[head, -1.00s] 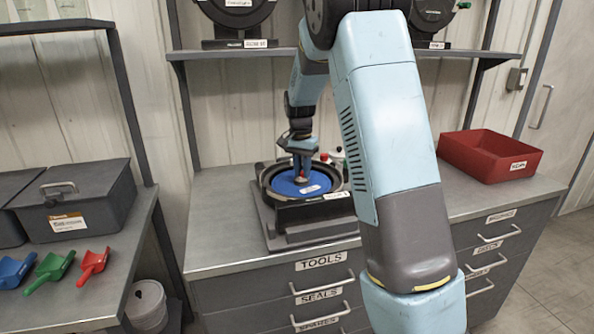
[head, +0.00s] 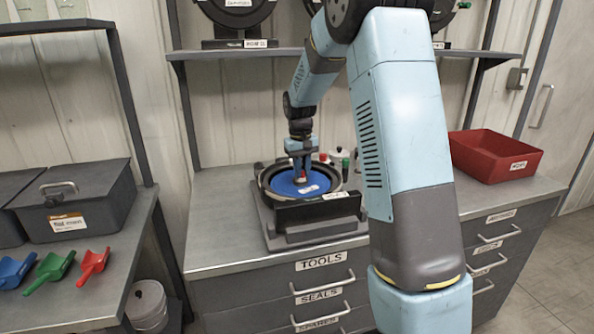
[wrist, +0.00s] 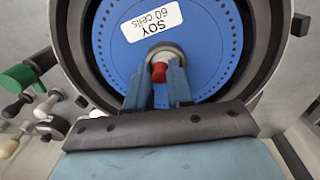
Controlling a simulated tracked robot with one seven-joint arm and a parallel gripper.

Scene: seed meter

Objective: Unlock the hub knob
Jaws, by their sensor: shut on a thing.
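The seed meter (head: 268,212) lies on the bench with its blue disc (head: 317,188) facing up. In the wrist view the blue disc (wrist: 215,58) carries a white label reading "SOY 60 cells". The hub knob (wrist: 159,72) shows a red top at the disc's centre, inside a pale ring. My gripper (wrist: 158,78) is shut on the hub knob, one blue finger on each side. In the head view my gripper (head: 300,176) reaches down to the disc's centre. The fingers hide the knob's lower part, so I cannot tell whether it is locked.
Several small handled parts (wrist: 25,85) stand beside the meter at the left of the wrist view. A red bin (head: 495,155) sits at the bench's right. Scoops (head: 55,267) and a grey case (head: 90,205) are on the left bench.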

